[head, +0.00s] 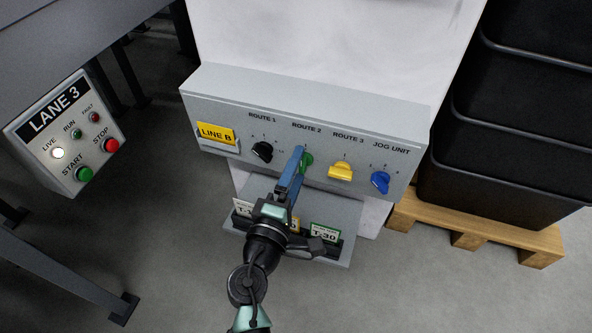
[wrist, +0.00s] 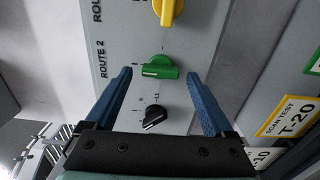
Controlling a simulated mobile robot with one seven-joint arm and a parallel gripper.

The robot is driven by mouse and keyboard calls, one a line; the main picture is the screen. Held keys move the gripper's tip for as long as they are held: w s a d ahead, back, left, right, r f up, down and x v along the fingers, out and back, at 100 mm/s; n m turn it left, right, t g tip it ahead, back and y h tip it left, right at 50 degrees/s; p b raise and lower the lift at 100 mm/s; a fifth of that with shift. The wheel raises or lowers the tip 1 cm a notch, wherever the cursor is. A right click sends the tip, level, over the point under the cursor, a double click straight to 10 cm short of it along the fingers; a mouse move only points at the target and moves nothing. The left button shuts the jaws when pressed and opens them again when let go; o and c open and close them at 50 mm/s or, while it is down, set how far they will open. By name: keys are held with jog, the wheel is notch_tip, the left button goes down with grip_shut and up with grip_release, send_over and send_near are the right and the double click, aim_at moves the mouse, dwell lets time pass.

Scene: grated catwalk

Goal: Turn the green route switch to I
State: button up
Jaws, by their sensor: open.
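The green route switch (head: 307,163) is under the ROUTE 2 label on a grey panel (head: 225,107). In the head view my gripper's blue fingers partly cover it. In the wrist view the green switch (wrist: 160,68) shows clearly, its white line toward the ROUTE 2 label; the position marks are too small to read. My gripper (head: 299,155) is open in front of the panel. In the wrist view the fingertips of my gripper (wrist: 158,74) stand on either side of the green switch, with a gap on both sides and nothing held.
On the same panel are a black knob (head: 262,152), a yellow knob (head: 341,171) and a blue knob (head: 380,182). A shelf with tags, one reading T-30 (head: 324,232), juts out below. A LANE 3 box (head: 62,130) stands left; black crates (head: 500,150) on a pallet (head: 480,228) stand right.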

jog(key=p+v, duration=0.2)
jog(key=v, duration=1.1)
jog(key=shift+p, duration=0.4)
